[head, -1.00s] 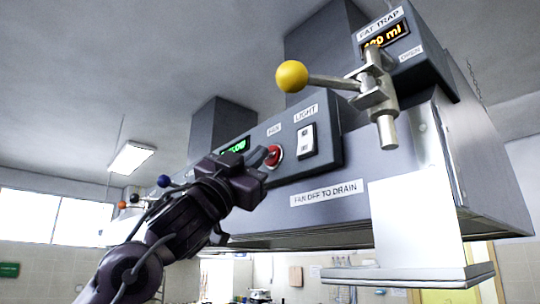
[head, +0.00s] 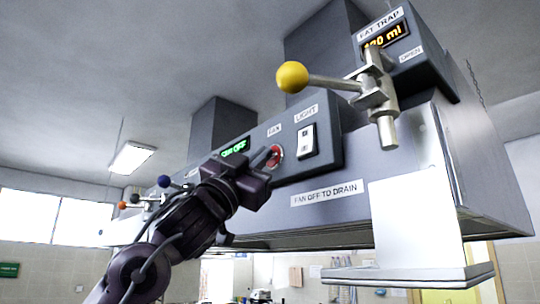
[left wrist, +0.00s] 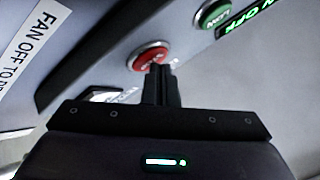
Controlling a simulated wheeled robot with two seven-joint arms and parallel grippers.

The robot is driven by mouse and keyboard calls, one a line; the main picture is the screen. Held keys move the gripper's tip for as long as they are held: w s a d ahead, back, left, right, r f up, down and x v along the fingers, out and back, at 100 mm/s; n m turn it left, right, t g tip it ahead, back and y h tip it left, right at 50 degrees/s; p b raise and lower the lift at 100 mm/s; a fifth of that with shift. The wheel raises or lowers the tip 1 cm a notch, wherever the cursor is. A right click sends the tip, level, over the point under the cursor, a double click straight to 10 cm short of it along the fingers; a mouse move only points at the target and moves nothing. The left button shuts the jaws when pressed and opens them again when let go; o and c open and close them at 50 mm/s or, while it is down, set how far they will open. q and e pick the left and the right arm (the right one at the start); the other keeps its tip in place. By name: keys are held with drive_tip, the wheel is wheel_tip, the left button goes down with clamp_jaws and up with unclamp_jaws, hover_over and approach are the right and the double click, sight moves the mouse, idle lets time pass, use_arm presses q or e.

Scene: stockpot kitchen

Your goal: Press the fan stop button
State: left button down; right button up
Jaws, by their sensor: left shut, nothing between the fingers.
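The red fan stop button (head: 275,155) is on the grey control panel of the hood, under the FAN label. It also shows in the left wrist view (left wrist: 147,54), with a green button (left wrist: 213,13) beside it. My left gripper (head: 268,159) is shut and empty. Its fingertips are at the red button and overlap its lower edge in the left wrist view; whether they touch cannot be told for sure. The green display (head: 235,148) above the panel's left part ends in OFF. In the head view the green button is hidden behind my gripper. My right gripper is not in view.
A white light switch (head: 307,140) sits right of the red button. A lever with a yellow ball (head: 291,77) sticks out above it. A fat trap box (head: 400,50) and a white tray (head: 400,274) are at the right.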

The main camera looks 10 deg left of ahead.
use_arm(q)
drive_tip(key=shift+s+a+f+b, duration=0.1)
drive_tip(key=shift+s+a+b, duration=0.35)
drive_tip(key=shift+s, duration=0.1)
drive_tip(key=shift+s, duration=0.1)
drive_tip(key=s+a+b, duration=0.1)
drive_tip(key=s, duration=0.1)
drive_tip(key=s+a, duration=0.1)
drive_tip(key=a, duration=0.1)
drive_tip(key=shift+s+b, duration=0.35)
drive_tip(key=shift+s, duration=0.05)
idle(0.8)
